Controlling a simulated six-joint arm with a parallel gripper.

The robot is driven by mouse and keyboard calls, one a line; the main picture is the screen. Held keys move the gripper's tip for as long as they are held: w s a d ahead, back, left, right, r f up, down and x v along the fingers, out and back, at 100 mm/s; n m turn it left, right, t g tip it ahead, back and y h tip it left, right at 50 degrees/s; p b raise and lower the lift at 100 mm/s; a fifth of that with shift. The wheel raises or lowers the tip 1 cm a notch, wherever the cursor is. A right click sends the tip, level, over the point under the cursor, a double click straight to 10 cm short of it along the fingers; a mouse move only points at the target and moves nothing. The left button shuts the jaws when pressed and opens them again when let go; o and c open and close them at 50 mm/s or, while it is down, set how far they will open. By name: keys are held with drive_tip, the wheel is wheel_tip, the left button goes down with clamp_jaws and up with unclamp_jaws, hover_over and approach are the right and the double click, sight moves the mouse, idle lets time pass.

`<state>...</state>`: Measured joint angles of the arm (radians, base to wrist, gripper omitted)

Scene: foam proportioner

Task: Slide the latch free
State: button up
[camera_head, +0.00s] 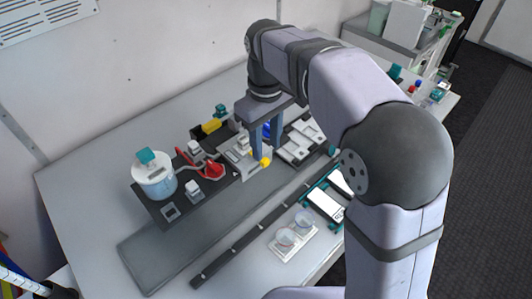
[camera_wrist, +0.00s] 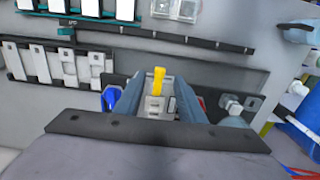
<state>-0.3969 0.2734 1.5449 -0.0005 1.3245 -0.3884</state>
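The latch seems to be the yellow lever (camera_wrist: 158,80) on a light grey block (camera_wrist: 155,105); I cannot tell this for sure. In the head view the yellow part (camera_head: 265,161) shows at the front of a pale grey unit (camera_head: 247,167) on the dark board. My gripper (camera_head: 265,150) points down over this unit, its fingers partly hiding it. In the wrist view my gripper (camera_wrist: 159,86) has its two blue-grey fingers apart, one on each side of the lever, with a gap visible between. Whether a finger touches the unit is unclear.
A white pot with a teal lid (camera_head: 153,175), red handle (camera_head: 213,170) and small grey blocks stand left of my gripper. Pale plates (camera_head: 300,142) lie to the right. A dark rail (camera_head: 245,235) and two clear cups (camera_head: 293,232) are in front. The table's left part is clear.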

drive_tip(key=shift+r, duration=1.25)
drive_tip(key=s+d+f+m, duration=0.9)
drive_tip(key=s+d+f, duration=0.7)
drive_tip(key=f, duration=0.1)
drive_tip(key=shift+s, duration=0.2)
